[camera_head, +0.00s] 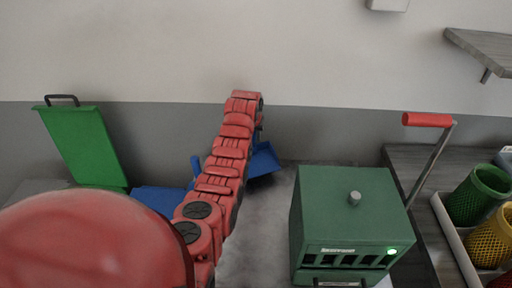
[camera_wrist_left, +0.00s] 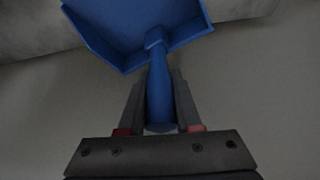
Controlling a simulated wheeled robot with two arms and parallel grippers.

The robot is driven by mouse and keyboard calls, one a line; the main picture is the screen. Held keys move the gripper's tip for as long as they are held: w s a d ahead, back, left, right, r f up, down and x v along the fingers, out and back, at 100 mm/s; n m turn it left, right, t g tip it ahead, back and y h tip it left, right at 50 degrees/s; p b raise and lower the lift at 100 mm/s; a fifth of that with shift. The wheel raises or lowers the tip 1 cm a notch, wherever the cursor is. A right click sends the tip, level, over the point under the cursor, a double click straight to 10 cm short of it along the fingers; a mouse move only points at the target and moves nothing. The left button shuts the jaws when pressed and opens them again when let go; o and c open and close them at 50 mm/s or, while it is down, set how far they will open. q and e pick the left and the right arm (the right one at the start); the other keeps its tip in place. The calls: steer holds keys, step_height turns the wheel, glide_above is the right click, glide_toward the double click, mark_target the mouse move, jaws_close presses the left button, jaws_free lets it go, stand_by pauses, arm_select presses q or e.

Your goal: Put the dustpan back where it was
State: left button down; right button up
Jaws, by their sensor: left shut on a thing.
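The blue dustpan (camera_wrist_left: 125,25) fills the top of the left wrist view, its handle running down between the fingers of my left gripper (camera_wrist_left: 160,90). The left gripper is shut on that handle. In the head view, part of the blue dustpan (camera_head: 263,160) shows just right of my red left arm, near the grey wall. The arm hides the gripper's fingers and most of the handle there. I cannot tell whether the pan touches the surface below. My right gripper is not in view.
A green box-shaped machine (camera_head: 350,215) with a red-handled lever (camera_head: 427,120) stands right of my arm. A green lid-like panel (camera_head: 82,145) and a flat blue thing (camera_head: 158,199) are at left. Mesh cups (camera_head: 480,195) stand at far right, below a shelf (camera_head: 485,50).

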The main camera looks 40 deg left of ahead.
mark_target(254, 146)
arm_select(q)
step_height(254, 146, down, 5)
steer(key=shift+p, duration=0.7)
steer(key=shift+w+f, duration=0.15)
steer(key=shift+f, duration=0.15)
steer(key=c, duration=0.6)
jaws_free()
